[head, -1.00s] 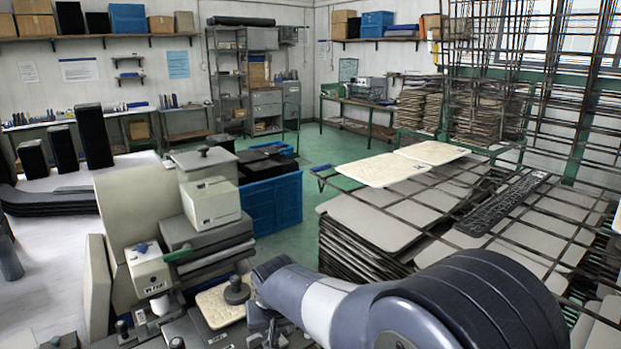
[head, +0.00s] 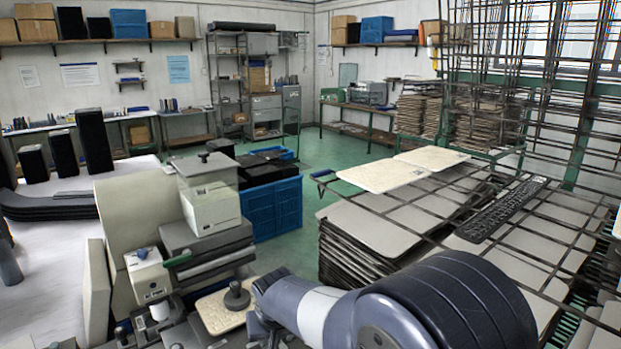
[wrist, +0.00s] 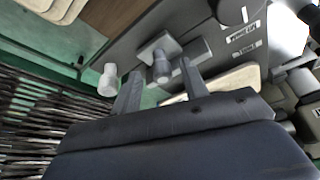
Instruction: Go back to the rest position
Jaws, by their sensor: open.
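My gripper (wrist: 159,70) is open in the wrist view, with its two grey fingers apart and nothing seen between them. Beyond the fingers are a grey machine surface with pale knobs (wrist: 161,67) and labels. In the head view my arm reaches from the lower right toward the bench at the lower middle, and its end is largely hidden. A tan panel (head: 212,318) with a dark knob on it lies on the bench just left of my arm's end.
A grey machine with a pale box (head: 211,205) stands left of my arm. A blue crate (head: 275,208) is behind it. To the right, a wire rack (head: 540,255) holds stacked grey panels, with two cream panels (head: 392,174) on top. Green floor (head: 335,148) is free further back.

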